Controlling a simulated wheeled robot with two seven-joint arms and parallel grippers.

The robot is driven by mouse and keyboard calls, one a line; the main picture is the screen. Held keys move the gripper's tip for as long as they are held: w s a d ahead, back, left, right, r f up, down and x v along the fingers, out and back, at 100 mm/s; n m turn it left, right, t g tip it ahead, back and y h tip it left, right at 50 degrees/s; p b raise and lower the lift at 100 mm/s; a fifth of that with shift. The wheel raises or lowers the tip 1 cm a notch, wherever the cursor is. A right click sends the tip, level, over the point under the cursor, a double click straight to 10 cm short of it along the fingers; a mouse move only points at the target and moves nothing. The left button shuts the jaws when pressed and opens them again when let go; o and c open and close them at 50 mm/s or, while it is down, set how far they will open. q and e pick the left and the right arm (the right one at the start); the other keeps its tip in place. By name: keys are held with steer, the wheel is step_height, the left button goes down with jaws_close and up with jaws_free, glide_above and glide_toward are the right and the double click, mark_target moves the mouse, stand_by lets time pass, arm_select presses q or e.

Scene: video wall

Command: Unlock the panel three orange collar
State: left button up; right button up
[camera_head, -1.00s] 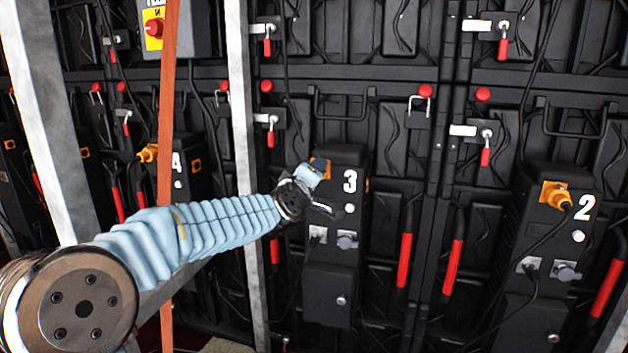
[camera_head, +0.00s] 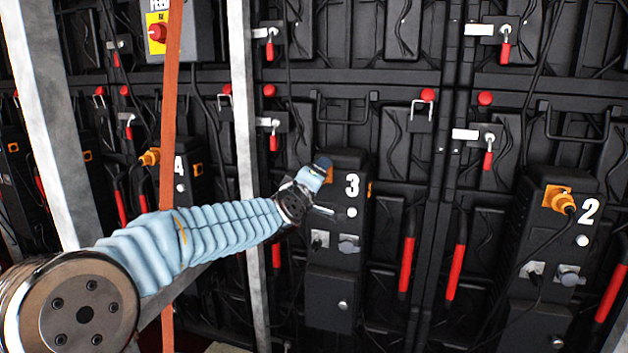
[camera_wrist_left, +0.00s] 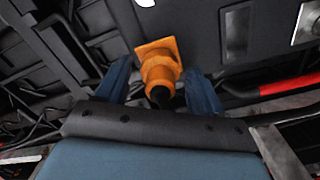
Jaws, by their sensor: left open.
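The panel three box (camera_head: 338,250) is black with a white "3". In the left wrist view its orange collar (camera_wrist_left: 158,70) sits on a square orange plate, with a dark cable end pointing toward me. My left gripper (camera_wrist_left: 160,88) is open, its two blue fingers standing on either side of the collar; I cannot tell whether they touch it. In the head view my left gripper (camera_head: 318,175) is at the upper left of the box and hides most of the collar there. My right gripper is not in view.
Panel two (camera_head: 548,250) has an orange connector (camera_head: 558,198) with a cable plugged in. Panel four (camera_head: 186,165) stands to the left. A grey metal post (camera_head: 243,110) and an orange strap (camera_head: 168,110) stand near my left arm. Red handles (camera_head: 407,262) hang between the panels.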

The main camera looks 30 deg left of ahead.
arm_select(q)
steer(key=p+v, duration=0.1)
steer(key=v, duration=1.2)
steer(key=shift+s, duration=0.4)
steer(key=shift+f, duration=0.1)
steer(key=w+d+f+m+g+h+p, duration=0.1)
steer(key=w+d+f+m+g, duration=0.15)
steer(key=f, duration=0.35)
steer(key=w+d+f+m+g+h+p, duration=0.1)
steer(key=w+d+f+h, duration=0.15)
steer(key=f, duration=0.45)
steer(key=s+d+f+m+g+h+p, duration=0.15)
steer(key=d+f, duration=0.25)
steer(key=f, duration=0.6)
steer(key=d+f+m+g+h+p, duration=0.1)
steer(key=d+f+m+g+p, duration=0.2)
steer(key=f, duration=0.7)
steer(key=s+d+f+m+g+h, duration=0.1)
steer(key=s+d+f+g, duration=0.3)
steer(key=s+f, duration=0.5)
steer(key=s+d+f+m+g+h+p, duration=0.1)
steer(key=s+d+f+m+g, duration=0.3)
steer(key=s+d+f, duration=0.3)
steer(key=s+f, duration=0.2)
steer(key=s, duration=0.2)
steer(key=shift+d+f+g+h, duration=0.25)
steer(key=shift+f+g+h, duration=0.05)
steer(key=shift+c, duration=0.5)
